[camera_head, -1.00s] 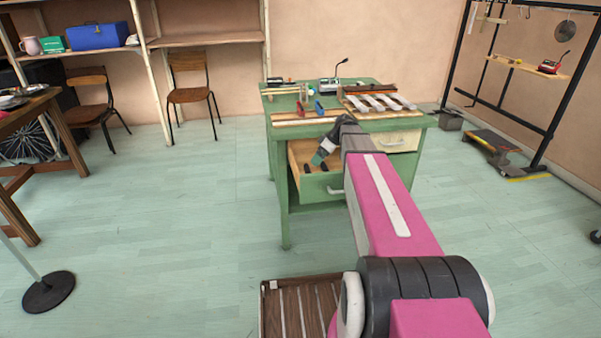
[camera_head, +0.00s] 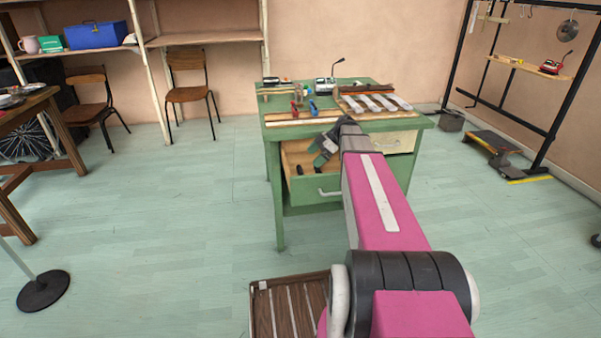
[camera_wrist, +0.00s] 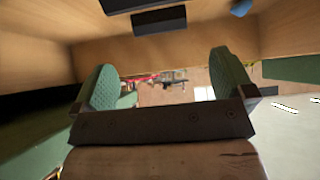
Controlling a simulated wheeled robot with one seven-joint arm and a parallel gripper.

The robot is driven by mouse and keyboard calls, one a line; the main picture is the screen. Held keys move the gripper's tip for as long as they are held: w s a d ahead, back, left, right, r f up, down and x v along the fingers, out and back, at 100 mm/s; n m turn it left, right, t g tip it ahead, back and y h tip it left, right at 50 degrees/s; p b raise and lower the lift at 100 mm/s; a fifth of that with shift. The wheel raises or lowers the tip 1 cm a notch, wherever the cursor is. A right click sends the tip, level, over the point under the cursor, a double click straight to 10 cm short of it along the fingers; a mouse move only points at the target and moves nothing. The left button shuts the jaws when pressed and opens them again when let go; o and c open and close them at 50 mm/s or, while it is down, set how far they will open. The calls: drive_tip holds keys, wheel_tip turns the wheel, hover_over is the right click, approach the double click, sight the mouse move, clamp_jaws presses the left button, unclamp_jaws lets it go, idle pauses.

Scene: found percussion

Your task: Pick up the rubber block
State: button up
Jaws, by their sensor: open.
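A dark block, which looks like the rubber block (camera_wrist: 159,19), shows near the top middle of the wrist view, beyond my fingers and apart from them. A small dark shape in the open drawer (camera_head: 318,188) in the head view may be the same block, but it is too small to tell. My gripper (camera_head: 322,155) is over that drawer, at the desk's front. In the wrist view my gripper (camera_wrist: 165,68) has its green-padded fingers wide apart with nothing between them. My arm hides part of the drawer's right side.
The green desk (camera_head: 278,170) carries a slatted bar instrument (camera_head: 375,103), a red tool and a blue tool (camera_head: 313,108), and a microphone unit (camera_head: 328,85). A small blue thing (camera_wrist: 240,8) shows at the top right.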

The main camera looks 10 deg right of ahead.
sight(301, 169)
drive_tip(key=x, duration=0.7)
drive_tip(key=shift+a+f, duration=0.2)
drive_tip(key=shift+a, duration=0.15)
drive_tip(key=c, duration=0.9)
